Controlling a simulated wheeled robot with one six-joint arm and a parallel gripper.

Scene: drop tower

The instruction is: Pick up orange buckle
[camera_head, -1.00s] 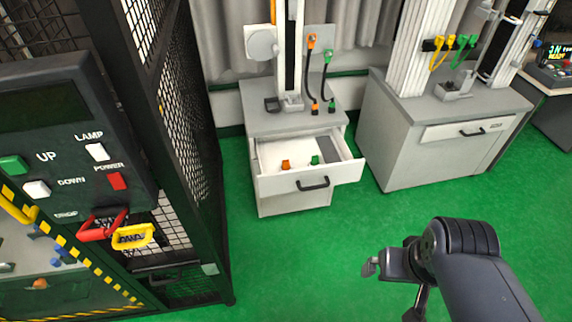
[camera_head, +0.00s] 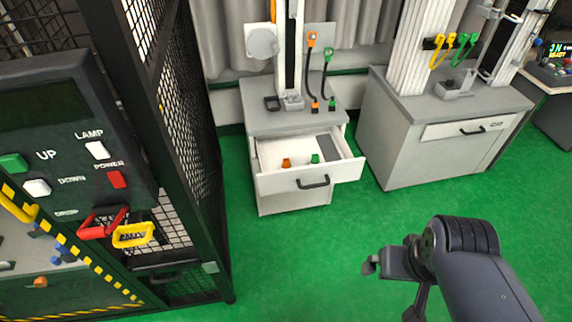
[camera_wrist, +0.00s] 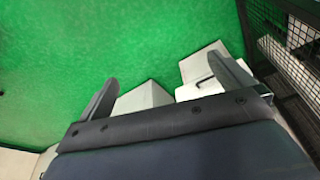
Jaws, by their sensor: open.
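A small orange buckle (camera_head: 286,162) lies inside the open drawer (camera_head: 308,181) of the white cabinet, at the middle of the head view. A small green buckle (camera_head: 315,159) lies to its right in the same drawer. My gripper (camera_head: 371,265) is at the lower right of the head view, over the green floor and well apart from the drawer. In the wrist view my gripper (camera_wrist: 165,85) shows two fingers spread wide with nothing between them. The buckles cannot be made out in the wrist view.
A second white cabinet (camera_head: 430,150) stands to the right. A dark mesh cage (camera_head: 185,130) and a control panel (camera_head: 75,150) fill the left. An orange connector (camera_head: 315,107) and a green one (camera_head: 332,105) sit on the cabinet top. The green floor (camera_head: 290,260) in between is clear.

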